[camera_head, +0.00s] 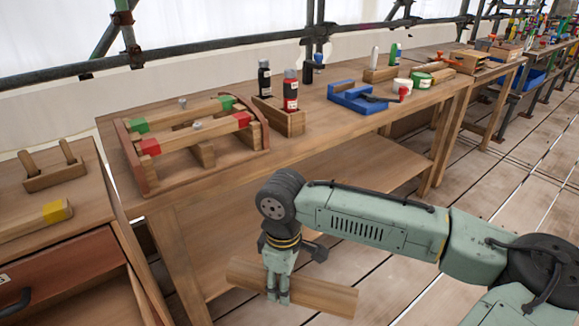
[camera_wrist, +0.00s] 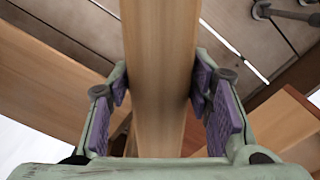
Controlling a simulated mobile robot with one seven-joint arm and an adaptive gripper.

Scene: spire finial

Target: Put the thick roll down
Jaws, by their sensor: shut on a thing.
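The thick roll (camera_head: 325,294) is a long, plain wooden cylinder. My gripper (camera_head: 278,296) is shut on it near its middle, and it lies across the jaws, roughly level. In the head view it hangs in front of the wooden workbench (camera_head: 330,117), lower than the bench top. In the wrist view the roll (camera_wrist: 158,70) runs up the middle between the two purple-padded fingers (camera_wrist: 165,105). Its far end is cut off by the picture's top edge there.
On the bench stand a wooden rack with red and green blocks (camera_head: 195,136), bottles (camera_head: 290,90) in a wooden box, a blue holder (camera_head: 357,98) and tubs (camera_head: 402,86). The bench's front strip is mostly bare. A lower shelf (camera_head: 330,180) looks clear. A drawer cabinet (camera_head: 60,262) stands left.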

